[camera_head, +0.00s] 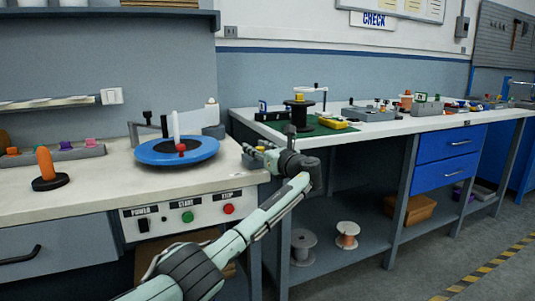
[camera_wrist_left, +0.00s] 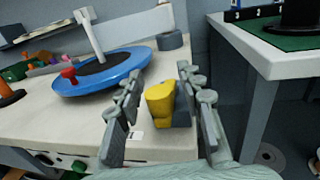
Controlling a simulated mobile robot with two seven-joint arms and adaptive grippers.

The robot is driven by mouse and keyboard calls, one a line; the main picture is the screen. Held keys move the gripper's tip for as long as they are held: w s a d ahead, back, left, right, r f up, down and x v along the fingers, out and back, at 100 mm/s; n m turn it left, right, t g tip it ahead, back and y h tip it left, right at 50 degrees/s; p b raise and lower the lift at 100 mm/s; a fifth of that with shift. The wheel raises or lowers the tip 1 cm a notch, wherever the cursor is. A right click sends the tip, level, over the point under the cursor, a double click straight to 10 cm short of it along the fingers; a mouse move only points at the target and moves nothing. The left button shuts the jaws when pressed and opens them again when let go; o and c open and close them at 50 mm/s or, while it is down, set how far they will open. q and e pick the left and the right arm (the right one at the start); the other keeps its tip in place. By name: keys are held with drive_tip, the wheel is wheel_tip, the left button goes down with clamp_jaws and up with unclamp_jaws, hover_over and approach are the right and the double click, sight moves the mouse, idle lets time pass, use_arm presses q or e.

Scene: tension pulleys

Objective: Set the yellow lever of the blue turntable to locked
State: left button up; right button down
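The blue turntable (camera_head: 176,152) lies on the left workbench, with a white post and a red knob (camera_head: 181,148). It also shows in the left wrist view (camera_wrist_left: 105,76). The yellow lever (camera_wrist_left: 160,104) stands on a small dark grey base (camera_wrist_left: 183,116) at the bench's right end, beside the turntable. My left gripper (camera_head: 258,151) is at that bench corner and largely hides the lever in the head view. In the left wrist view its fingers (camera_wrist_left: 160,80) are apart, one on each side of the lever; contact cannot be told. My right gripper is not in view.
A control panel (camera_head: 187,212) with power, start and stop controls is on the bench front. An orange peg (camera_head: 46,165) stands at left. A second bench (camera_head: 372,128), holding a black spool (camera_head: 299,115), lies to the right across a gap.

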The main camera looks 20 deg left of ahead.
use_arm(q)
drive_tip(key=v, duration=1)
drive_tip(key=s+a+f+n+g+h, duration=0.1)
drive_tip(key=s+f+n+g+h, duration=0.15)
drive_tip(key=s+f, duration=0.65)
drive_tip(key=s+a+f+n+g+h, duration=0.15)
drive_tip(key=f+n, duration=0.25)
drive_tip(key=f, duration=1.1)
drive_tip(key=s+a+f+n+g+h, duration=0.15)
drive_tip(key=s+f+n+h, duration=0.35)
drive_tip(key=f, duration=0.7)
drive_tip(key=s+a+f+n+g+h, duration=0.1)
drive_tip(key=s+f+n, duration=0.3)
drive_tip(key=s, duration=0.6)
drive_tip(key=s+a+f+n+g+h, duration=0.1)
drive_tip(key=s+a+f+n, duration=0.2)
drive_tip(key=s, duration=0.8)
drive_tip(key=s+a+f+n+g+h, duration=0.1)
drive_tip(key=s+f+n, duration=0.4)
drive_tip(key=s, duration=0.5)
drive_tip(key=shift+s+a+f+n, duration=0.15)
drive_tip(key=shift+s+a+n, duration=0.05)
drive_tip(key=shift+a+n, duration=0.55)
